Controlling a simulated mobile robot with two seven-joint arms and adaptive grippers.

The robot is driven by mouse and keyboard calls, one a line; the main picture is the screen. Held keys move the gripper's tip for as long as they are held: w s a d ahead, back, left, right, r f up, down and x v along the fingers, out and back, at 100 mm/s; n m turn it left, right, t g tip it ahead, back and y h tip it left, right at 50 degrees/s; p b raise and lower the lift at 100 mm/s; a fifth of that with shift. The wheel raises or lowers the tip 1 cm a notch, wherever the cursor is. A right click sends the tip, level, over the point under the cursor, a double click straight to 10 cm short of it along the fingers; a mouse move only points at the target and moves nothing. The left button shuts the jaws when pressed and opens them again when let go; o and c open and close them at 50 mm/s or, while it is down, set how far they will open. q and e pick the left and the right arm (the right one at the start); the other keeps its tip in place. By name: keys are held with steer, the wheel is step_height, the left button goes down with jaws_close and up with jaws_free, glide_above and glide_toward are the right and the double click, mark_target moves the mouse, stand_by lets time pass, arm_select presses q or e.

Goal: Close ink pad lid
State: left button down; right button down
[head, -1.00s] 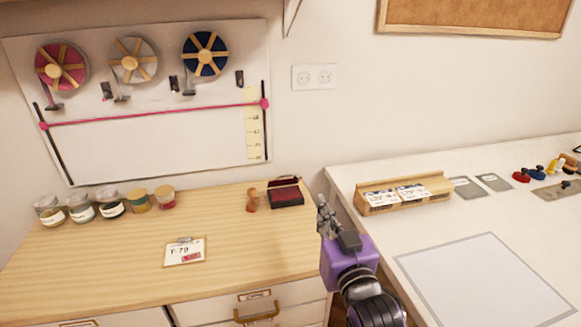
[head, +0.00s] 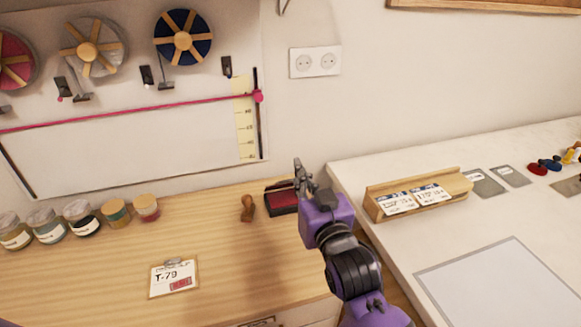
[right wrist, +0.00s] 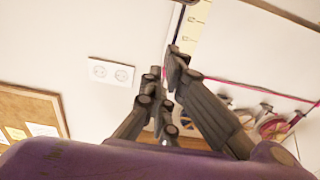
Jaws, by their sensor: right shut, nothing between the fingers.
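The ink pad (head: 282,204) sits on the wooden dresser top near its back right corner. It shows a dark red pad, and its lid appears raised at the back; my right gripper partly covers its right side. My right gripper (head: 299,165) is shut and empty, with its fingertips pointing up just right of the lid in the head view. I cannot tell whether it touches the lid. In the right wrist view, the gripper fingers (right wrist: 170,70) stand against the wall, and the ink pad does not show. My left gripper is not in view.
A wooden stamp (head: 247,208) stands just left of the ink pad. Several jars (head: 82,218) line the back left, and a tag card (head: 173,277) lies in front. A white table (head: 400,235) adjoins on the right, with a wooden card holder (head: 455,184).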

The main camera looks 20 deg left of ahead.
steer(key=x, duration=0.9)
steer(key=shift+s+d+f, duration=0.15)
steer(key=shift+s+f, duration=0.05)
steer(key=shift+f, duration=0.45)
steer(key=shift+s+d+f, duration=0.15)
steer(key=shift+s+f, duration=0.05)
steer(key=shift+f, duration=0.4)
steer(key=shift+s+d+f, duration=0.15)
steer(key=shift+s+f, duration=0.05)
steer(key=shift+f, duration=0.45)
